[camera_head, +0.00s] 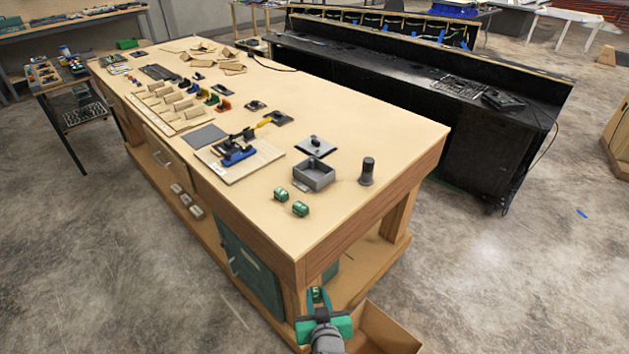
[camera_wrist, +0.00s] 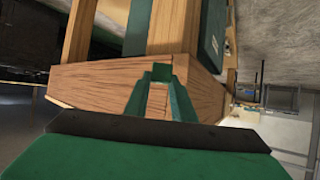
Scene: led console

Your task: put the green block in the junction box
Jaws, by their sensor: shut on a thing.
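My gripper (camera_head: 317,302) is low at the front of the picture, in front of the near table corner and well away from the box. In the wrist view its green fingers (camera_wrist: 161,88) are shut on a small green block (camera_wrist: 162,72) at their tips. The fingers hide part of the block. The junction box (camera_head: 314,175) is a grey open-topped box on the near part of the tabletop, and it looks empty. Two other green pieces with pale marks, a left one (camera_head: 281,195) and a right one (camera_head: 300,208), lie on the tabletop in front of it.
A dark lid-like plate with a knob (camera_head: 315,146) lies behind the box, and a dark cylinder (camera_head: 367,171) stands right of it. The wooden workbench (camera_head: 400,150) has free top at its right. An open wooden bin (camera_head: 385,330) stands on the floor beside my gripper.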

